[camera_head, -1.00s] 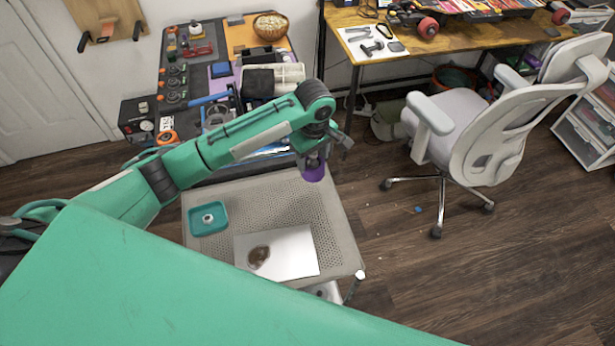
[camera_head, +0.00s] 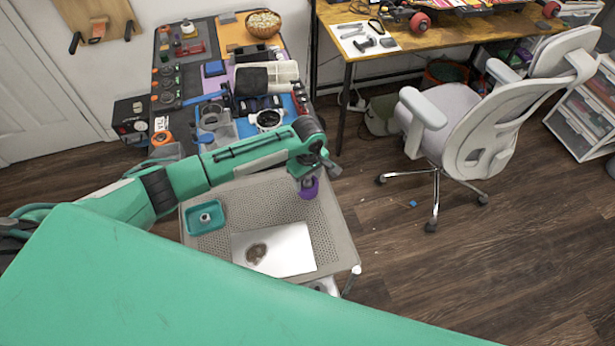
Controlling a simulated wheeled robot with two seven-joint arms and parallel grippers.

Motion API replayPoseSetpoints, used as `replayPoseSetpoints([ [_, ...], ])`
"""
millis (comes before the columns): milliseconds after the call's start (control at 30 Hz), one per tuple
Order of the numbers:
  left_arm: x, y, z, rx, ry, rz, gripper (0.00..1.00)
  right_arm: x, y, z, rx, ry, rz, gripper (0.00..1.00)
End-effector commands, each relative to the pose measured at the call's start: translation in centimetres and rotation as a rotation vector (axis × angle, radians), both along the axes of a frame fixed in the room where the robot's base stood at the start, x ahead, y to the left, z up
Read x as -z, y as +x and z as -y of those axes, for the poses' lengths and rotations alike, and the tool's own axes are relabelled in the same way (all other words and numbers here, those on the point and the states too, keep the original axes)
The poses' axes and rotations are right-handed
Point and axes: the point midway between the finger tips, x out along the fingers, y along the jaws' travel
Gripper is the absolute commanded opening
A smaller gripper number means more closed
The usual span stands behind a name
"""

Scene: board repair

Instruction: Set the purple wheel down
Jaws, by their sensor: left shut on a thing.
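The purple wheel (camera_head: 309,190) is held in my left gripper (camera_head: 306,181), over the right side of the perforated grey cart top (camera_head: 328,232). My left gripper points down and is shut on the wheel; its fingers are small and partly hidden behind the arm's wrist. I cannot tell whether the wheel touches the cart top. My right gripper is not in view.
A teal tray (camera_head: 206,217) with a small part in it and a white sheet (camera_head: 287,249) with a brown spot lie on the cart. A cluttered workbench (camera_head: 228,34) stands behind. A grey chair (camera_head: 455,125) stands at right.

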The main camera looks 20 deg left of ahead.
Motion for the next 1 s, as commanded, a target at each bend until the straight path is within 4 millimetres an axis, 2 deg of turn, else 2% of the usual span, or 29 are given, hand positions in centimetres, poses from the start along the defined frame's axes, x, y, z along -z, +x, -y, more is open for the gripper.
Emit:
replayPoseSetpoints([
  [100,0.2,0.0,0.0,-0.001,0.000,0.000,0.27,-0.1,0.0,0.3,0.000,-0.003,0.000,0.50],
  [133,0.2,0.0,0.0,-0.001,0.001,0.000,0.65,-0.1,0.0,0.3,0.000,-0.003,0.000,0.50],
  [200,0.2,0.0,0.0,-0.001,0.001,0.000,0.78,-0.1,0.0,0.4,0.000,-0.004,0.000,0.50],
  [233,0.2,0.0,0.0,-0.001,0.001,0.000,0.81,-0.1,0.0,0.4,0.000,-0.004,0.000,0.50],
  [500,0.2,0.0,0.0,0.000,0.000,0.000,0.81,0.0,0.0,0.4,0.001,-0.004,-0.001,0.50],
  [633,-0.8,0.0,0.0,0.001,0.000,0.000,0.81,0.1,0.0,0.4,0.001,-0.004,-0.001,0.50],
  [767,-3.0,0.1,0.0,0.001,-0.002,0.002,0.81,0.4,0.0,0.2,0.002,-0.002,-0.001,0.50],
  [1000,-8.2,0.1,0.0,0.001,-0.002,0.002,0.81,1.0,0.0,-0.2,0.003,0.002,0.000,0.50],
])
